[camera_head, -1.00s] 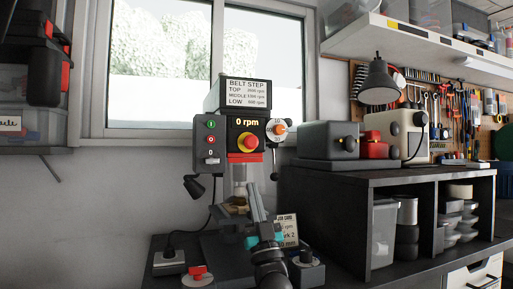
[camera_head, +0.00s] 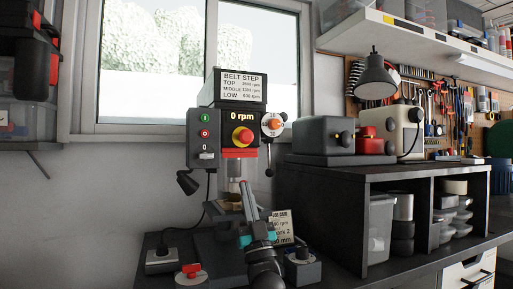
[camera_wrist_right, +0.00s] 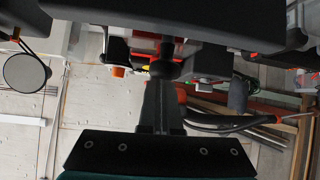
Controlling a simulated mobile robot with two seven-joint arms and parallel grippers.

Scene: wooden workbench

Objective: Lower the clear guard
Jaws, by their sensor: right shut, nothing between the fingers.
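The drill press (camera_head: 238,91) stands on the bench, its display reading 0 rpm. The clear guard (camera_head: 233,170) shows as a faint see-through shape below the red collar, around the spindle; its lower edge is hard to make out. My right gripper (camera_head: 246,188) is shut and empty, pointing up just in front of the guard area and partly covering it. I cannot tell whether it touches the guard. In the right wrist view the shut fingers (camera_wrist_right: 160,105) point at the underside of the press head. My left gripper is not in view.
A red-knobbed clamp (camera_head: 191,274) and a grey box with a black knob (camera_head: 302,268) flank my right arm. A job card (camera_head: 281,226) stands behind it. A dark shelf unit (camera_head: 350,172) stands at right.

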